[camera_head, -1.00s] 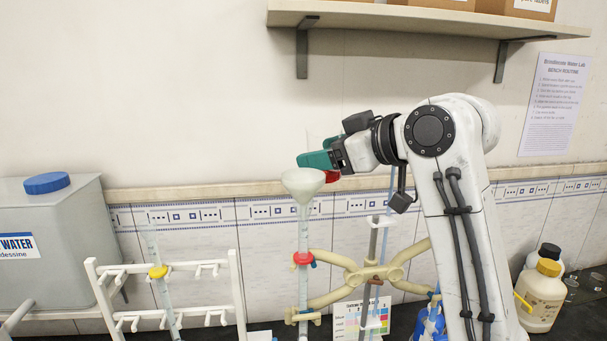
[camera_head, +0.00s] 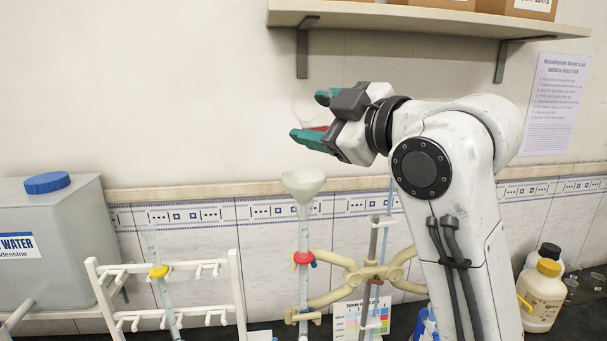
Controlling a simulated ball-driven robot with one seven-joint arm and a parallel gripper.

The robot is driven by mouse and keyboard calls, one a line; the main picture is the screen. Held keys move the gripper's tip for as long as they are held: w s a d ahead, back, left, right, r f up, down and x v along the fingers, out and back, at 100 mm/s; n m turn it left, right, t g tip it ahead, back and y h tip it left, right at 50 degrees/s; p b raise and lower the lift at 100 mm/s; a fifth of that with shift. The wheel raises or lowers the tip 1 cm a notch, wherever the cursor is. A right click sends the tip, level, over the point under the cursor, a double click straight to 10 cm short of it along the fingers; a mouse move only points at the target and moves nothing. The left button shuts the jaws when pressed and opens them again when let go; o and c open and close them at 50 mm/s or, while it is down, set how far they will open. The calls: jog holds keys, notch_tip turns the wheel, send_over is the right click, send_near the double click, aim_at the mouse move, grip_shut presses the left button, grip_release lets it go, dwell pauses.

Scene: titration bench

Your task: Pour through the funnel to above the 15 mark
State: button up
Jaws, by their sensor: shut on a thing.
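A pale grey-green funnel (camera_head: 303,182) sits upright on top of a clear vertical tube (camera_head: 303,235) with a red collar (camera_head: 303,258). A cream double clamp (camera_head: 350,275) holds the tube. The graduation marks are too small to read. My gripper (camera_head: 309,118), with teal fingers, is above the funnel and slightly right of it, apart from it. It is shut on a faint clear vessel (camera_head: 305,119), mostly hidden by the fingers. A red patch shows between the fingers; I cannot tell whether it is liquid or part of the gripper. No stream is visible.
A white rack (camera_head: 240,290) with a yellow-collared tube (camera_head: 158,271) stands left, beside a grey water tank (camera_head: 50,245). A shelf (camera_head: 400,18) hangs above. Bottles (camera_head: 541,295) stand right. The wall area left of the gripper is clear.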

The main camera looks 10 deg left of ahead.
jog(key=shift+f+n+y, duration=0.3)
jog(key=shift+n, duration=0.3)
jog(key=shift+r+n+t, duration=0.25)
jog(key=shift+n+t, duration=0.05)
jog(key=shift+n+y+b, duration=0.3)
jog(key=shift+n+b, duration=0.2)
jog(key=shift+b, duration=0.25)
jog(key=shift+s, duration=0.1)
jog(key=shift+s+f+n+t+y+b, duration=0.1)
jog(key=shift+f+n+t+y+b, duration=0.2)
jog(key=shift+n+b, duration=0.8)
jog(key=shift+s+a+r+n+y+b, duration=0.15)
jog(key=shift+r+n+y+b, duration=0.3)
jog(key=shift+b, duration=0.75)
jog(key=shift+w, duration=0.3)
jog(key=shift+r+n+b, duration=0.15)
jog(key=shift+n+b, duration=0.2)
jog(key=shift+b, duration=0.1)
